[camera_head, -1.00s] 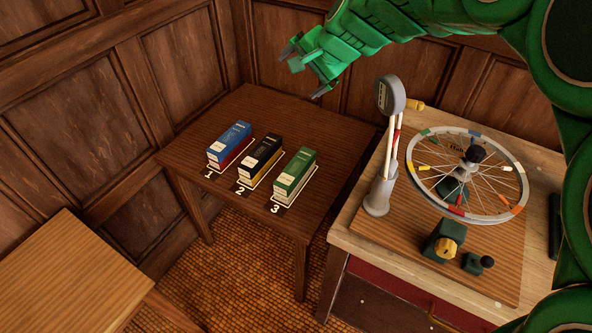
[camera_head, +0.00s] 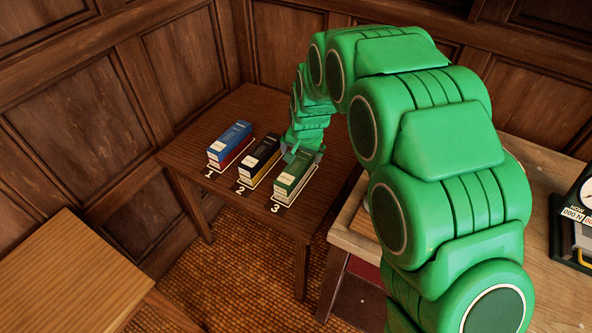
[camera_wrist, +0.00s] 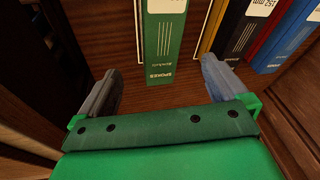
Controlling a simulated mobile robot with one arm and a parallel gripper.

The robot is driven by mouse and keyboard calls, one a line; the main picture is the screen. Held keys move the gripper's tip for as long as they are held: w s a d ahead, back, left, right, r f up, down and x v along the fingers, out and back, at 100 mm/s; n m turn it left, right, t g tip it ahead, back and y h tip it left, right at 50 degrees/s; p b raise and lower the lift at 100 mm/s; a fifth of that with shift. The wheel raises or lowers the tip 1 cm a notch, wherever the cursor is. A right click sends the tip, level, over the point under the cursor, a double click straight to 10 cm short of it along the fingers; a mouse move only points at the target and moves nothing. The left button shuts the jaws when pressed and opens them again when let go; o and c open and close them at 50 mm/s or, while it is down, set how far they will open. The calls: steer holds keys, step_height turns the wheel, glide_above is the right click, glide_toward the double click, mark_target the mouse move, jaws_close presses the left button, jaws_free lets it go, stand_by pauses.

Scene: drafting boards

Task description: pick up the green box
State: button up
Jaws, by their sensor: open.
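The green box (camera_head: 291,180) with a white label sits at the spot marked 3, at the right end of a row of three boxes on the dark wooden table (camera_head: 238,105). My gripper (camera_head: 303,152) is over the rear part of the green box. In the wrist view my gripper (camera_wrist: 160,78) is open, with one finger on each side of the green box (camera_wrist: 163,50). Clear gaps show between both fingers and the box. I cannot tell how far the fingertips are above it.
A black box (camera_head: 259,158) at spot 2 stands close to the left of the green box. A blue box (camera_head: 230,146) stands at spot 1. A workbench (camera_head: 350,240) is at the right, largely hidden by my arm. A light wooden surface (camera_head: 70,275) is at front left.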

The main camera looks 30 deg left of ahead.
mark_target(297, 167)
steer(key=shift+x, duration=0.95)
steer(key=shift+s+x, duration=0.2)
steer(key=shift+x, duration=0.8)
steer(key=shift+s+x, duration=0.2)
steer(key=shift+x, duration=0.75)
steer(key=shift+s+x, duration=0.2)
steer(key=shift+x, duration=1.5)
steer(key=c, duration=1.4)
